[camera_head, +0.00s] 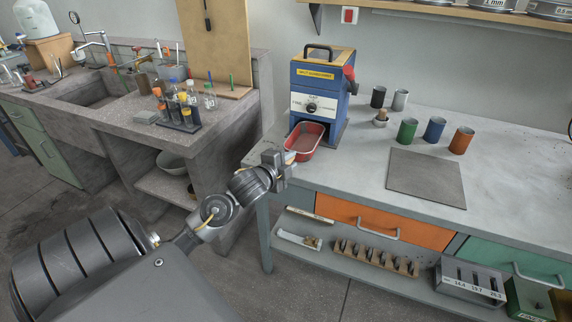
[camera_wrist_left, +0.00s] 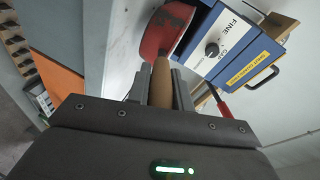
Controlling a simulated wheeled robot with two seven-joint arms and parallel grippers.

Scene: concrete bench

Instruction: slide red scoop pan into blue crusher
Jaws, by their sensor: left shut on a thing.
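The blue crusher (camera_head: 322,85) stands at the left end of the concrete bench, with a dial on its front; it also shows in the left wrist view (camera_wrist_left: 228,45). The red scoop pan (camera_head: 306,141) sits at the crusher's lower front, its back end at the opening and its front end sticking out. In the left wrist view the pan (camera_wrist_left: 163,30) has a tan handle (camera_wrist_left: 161,80) pointing toward me. My left gripper (camera_head: 283,163) is shut on that handle. How deep the pan sits inside is hidden. My right gripper is not in view.
Several coloured cups, including a green one (camera_head: 406,131) and an orange one (camera_head: 461,141), stand right of the crusher. A dark flat plate (camera_head: 427,178) lies on the bench. An orange drawer (camera_head: 385,221) is below the bench top. A bottle rack (camera_head: 179,117) stands on the left counter.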

